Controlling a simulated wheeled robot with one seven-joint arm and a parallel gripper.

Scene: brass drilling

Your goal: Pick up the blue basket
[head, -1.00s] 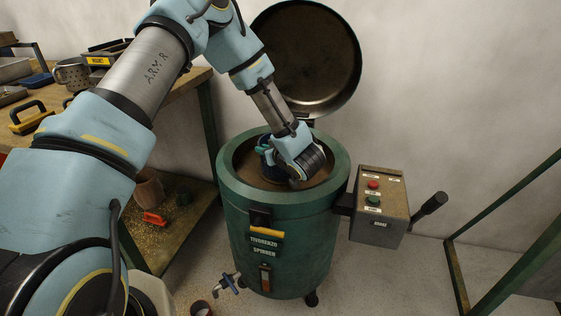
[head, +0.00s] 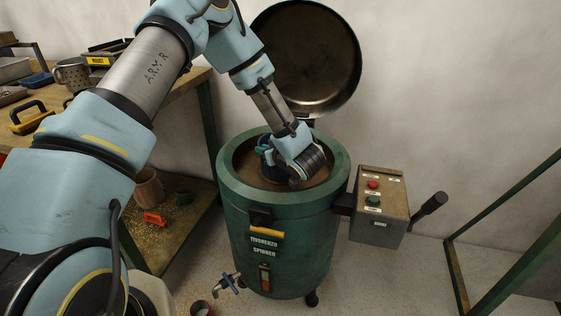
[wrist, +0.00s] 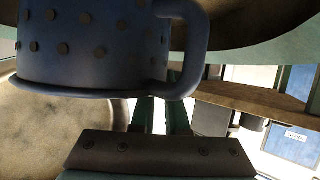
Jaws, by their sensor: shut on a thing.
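The blue basket (wrist: 95,50) fills the upper left of the wrist view. It has rows of dark round holes, a lower rim and a loop handle (wrist: 192,50) on its right side. My gripper (wrist: 160,108) is shut on that handle. In the head view my gripper (head: 264,149) reaches down into the open green spinner drum (head: 275,230). There the basket (head: 268,162) shows only as a small dark blue patch, mostly hidden behind my wrist. I cannot tell whether it touches the drum's floor.
The drum's round lid (head: 308,60) stands open behind it. A control box (head: 380,205) with red and green buttons and a lever (head: 430,203) is on the drum's right. A workbench (head: 160,95) with a grey perforated cup (head: 72,75) is at left.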

